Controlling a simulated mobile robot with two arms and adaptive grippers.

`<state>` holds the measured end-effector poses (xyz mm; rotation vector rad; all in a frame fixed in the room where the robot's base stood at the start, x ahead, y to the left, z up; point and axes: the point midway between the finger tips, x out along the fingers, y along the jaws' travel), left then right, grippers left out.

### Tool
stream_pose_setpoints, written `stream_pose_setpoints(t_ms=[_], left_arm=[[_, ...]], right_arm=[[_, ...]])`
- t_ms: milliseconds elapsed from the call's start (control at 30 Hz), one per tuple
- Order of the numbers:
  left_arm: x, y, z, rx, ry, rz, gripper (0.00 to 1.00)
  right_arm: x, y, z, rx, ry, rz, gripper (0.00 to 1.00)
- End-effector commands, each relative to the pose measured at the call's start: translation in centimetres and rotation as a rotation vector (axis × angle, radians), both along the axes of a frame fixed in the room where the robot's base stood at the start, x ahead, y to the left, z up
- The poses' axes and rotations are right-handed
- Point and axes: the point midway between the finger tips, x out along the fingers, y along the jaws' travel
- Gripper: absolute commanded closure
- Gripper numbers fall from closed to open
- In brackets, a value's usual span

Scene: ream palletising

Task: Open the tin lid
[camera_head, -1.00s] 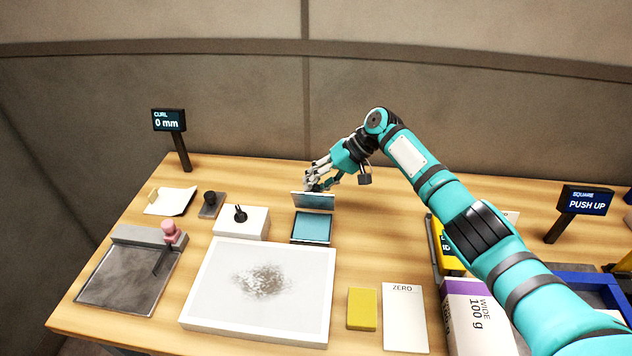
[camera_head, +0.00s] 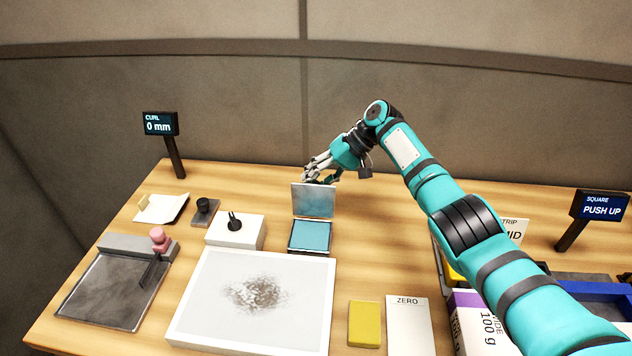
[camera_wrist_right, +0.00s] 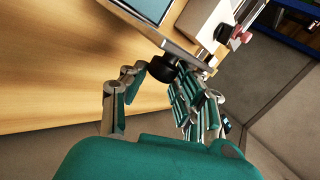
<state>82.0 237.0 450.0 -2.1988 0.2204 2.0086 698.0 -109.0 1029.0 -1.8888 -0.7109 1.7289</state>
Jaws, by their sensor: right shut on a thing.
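The tin (camera_head: 310,237) is a small dark-edged box with a blue-teal inside, standing open near the middle of the table. Its grey tin lid (camera_head: 313,201) stands up nearly vertical at the tin's far edge. My right gripper (camera_head: 318,177) is at the lid's upper edge, behind it, and is shut on the lid; the lid hides part of the fingertips. My left gripper is not in view.
A white tray (camera_head: 190,325) with a grey speckled patch lies in front of the tin. A white block (camera_head: 236,236) with a black clip stands to the left. A yellow block (camera_head: 364,324) and ZERO card (camera_head: 405,330) lie front right. Bare table (camera_head: 380,235) is right of the tin.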

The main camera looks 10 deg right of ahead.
Motion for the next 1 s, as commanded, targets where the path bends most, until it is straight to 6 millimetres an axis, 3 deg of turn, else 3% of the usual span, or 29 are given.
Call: stream_pose_setpoints(t_ms=[300,333,500,800,1000], left_arm=[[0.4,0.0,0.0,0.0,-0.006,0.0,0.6],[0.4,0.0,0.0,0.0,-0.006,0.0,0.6],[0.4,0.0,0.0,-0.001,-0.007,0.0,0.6],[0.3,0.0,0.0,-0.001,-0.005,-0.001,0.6],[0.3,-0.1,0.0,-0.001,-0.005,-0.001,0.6]], right_arm=[[0.2,-0.5,-0.2,-0.009,-0.005,-0.01,1.0],[0.2,-0.5,-0.2,-0.009,-0.005,-0.01,0.67],[0.1,-0.4,-0.2,-0.007,-0.002,-0.007,0.48],[0.1,-0.4,0.1,-0.004,-0.002,-0.004,0.48],[0.0,-2.4,2.2,-0.003,-0.004,-0.006,0.48]])
